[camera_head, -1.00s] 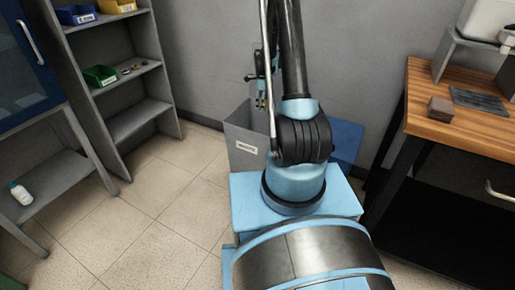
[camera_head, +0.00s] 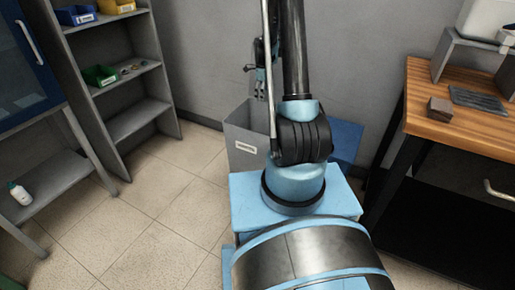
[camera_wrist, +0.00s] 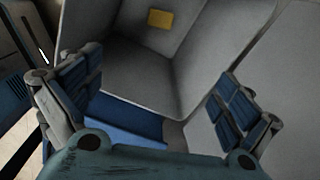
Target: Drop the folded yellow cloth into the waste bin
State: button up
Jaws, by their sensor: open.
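The grey waste bin (camera_head: 240,155), with a white label, stands on the floor by the wall, partly hidden behind my arm. The wrist view looks down into a grey open bin (camera_wrist: 140,70). A small flat yellow square, seemingly the folded yellow cloth (camera_wrist: 160,19), lies against a grey surface inside it, apart from my fingers. My gripper (camera_wrist: 160,90) is open, its two fingers spread wide with nothing between them. In the head view my gripper (camera_head: 261,88) is small, above the bin and partly covered by my arm.
A blue bin or panel (camera_head: 347,140) stands right of the grey bin; blue also shows beneath my gripper in the wrist view (camera_wrist: 125,118). A wooden workbench (camera_head: 450,125) is at right. Grey shelves (camera_head: 125,120) stand at left. The tiled floor (camera_head: 165,195) between is clear.

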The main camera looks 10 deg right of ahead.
notch_tip(320, 180, up, 7)
dwell(0.3)
jog(key=shift+f, duration=0.1)
